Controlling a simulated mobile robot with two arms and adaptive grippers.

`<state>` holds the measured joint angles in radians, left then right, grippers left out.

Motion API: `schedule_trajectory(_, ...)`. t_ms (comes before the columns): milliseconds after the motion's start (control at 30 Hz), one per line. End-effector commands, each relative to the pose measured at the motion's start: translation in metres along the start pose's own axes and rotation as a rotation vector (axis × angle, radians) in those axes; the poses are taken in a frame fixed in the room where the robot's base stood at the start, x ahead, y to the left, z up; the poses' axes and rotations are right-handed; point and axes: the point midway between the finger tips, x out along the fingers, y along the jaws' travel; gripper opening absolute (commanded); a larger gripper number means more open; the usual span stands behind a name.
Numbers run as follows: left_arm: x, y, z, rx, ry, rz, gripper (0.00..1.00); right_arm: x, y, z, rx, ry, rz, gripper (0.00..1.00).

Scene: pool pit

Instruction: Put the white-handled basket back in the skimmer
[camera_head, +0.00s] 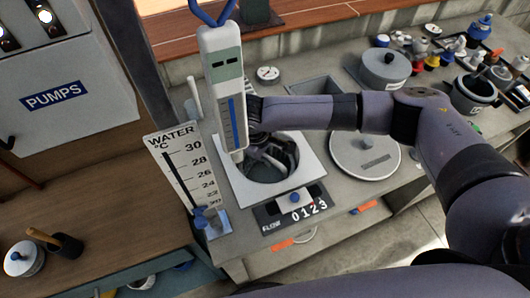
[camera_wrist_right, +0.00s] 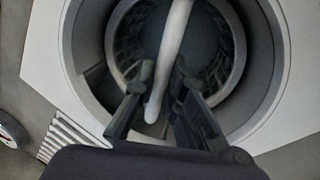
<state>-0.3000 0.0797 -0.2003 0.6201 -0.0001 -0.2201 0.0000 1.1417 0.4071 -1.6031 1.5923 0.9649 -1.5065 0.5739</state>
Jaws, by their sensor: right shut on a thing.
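The skimmer (camera_head: 237,194) is a pale square plate with a round opening, set in the grey counter. In the right wrist view its white rim (camera_wrist_right: 45,45) surrounds the round well. The dark mesh basket (camera_wrist_right: 217,72) shows inside that opening, with its white handle (camera_wrist_right: 176,28) crossing above it. My right gripper (camera_head: 266,158) reaches down at the skimmer opening. In the wrist view the same gripper (camera_wrist_right: 163,84) is shut on the white handle. How deep the basket sits and whether it rests on anything cannot be told. My left gripper is not in view.
A tall thermometer (camera_head: 222,95) and a water temperature scale (camera_head: 186,170) stand close left of the opening. A flow counter (camera_head: 291,207) lies in front. A round lid (camera_head: 365,157) lies to the right, under my arm. Pots and several small items crowd the far right.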

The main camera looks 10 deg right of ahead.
Motion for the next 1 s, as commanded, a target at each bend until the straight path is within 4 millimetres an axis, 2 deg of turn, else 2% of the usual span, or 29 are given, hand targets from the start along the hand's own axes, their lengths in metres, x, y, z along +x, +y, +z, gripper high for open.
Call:
schedule_trajectory(600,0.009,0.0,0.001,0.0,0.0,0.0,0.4,0.024,-0.006,0.0,-0.001,0.0,0.0,0.0)
schedule_trajectory(1000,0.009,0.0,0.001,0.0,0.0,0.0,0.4,0.025,-0.006,0.0,-0.001,0.001,0.0,0.0)
